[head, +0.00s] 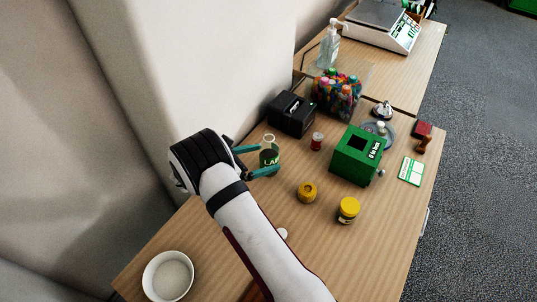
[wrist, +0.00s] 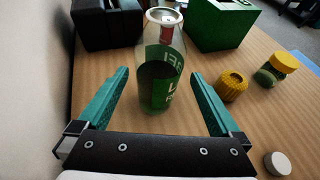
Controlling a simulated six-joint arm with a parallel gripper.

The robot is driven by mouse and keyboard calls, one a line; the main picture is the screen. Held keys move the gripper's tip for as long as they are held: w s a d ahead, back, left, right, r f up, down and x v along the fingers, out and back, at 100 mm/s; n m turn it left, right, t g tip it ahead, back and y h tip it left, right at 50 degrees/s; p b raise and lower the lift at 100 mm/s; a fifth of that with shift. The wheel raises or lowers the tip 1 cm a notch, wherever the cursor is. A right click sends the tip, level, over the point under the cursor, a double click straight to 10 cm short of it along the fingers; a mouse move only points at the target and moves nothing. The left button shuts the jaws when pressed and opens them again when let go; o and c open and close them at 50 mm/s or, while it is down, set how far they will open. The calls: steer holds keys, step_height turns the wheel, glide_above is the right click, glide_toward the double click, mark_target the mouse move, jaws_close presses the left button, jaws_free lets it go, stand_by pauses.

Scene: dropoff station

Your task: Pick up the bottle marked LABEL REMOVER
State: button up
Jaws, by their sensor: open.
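A clear bottle with a dark green label (wrist: 160,85) stands upright on the table; white letters show in part on the label. In the wrist view my gripper (wrist: 160,95) is open, with one teal finger to the left and one to the right of the bottle. The fingers stand apart from the bottle, with wood showing on both sides. The bottle's lower part is close in front of the palm.
A black printer (head: 291,114), a small red can (head: 317,141) and a green box (head: 357,155) stand behind. A yellow ribbed cap (head: 307,192) and a yellow-lidded jar (head: 348,210) are to the right. A white bowl (head: 168,276) is at the front left. The wall is close on the left.

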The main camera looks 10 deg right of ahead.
mark_target(277, 150)
steer(key=x, duration=0.6)
steer(key=shift+w, duration=0.1)
jaws_close()
steer(key=shift+r, duration=0.1)
steer(key=shift+r, duration=0.75)
steer(key=s+d+r, duration=0.6)
steer(key=d+r, duration=0.3)
steer(key=shift+s+d+r, duration=0.2)
steer(key=shift+s, duration=0.2)
stand_by(1.3)
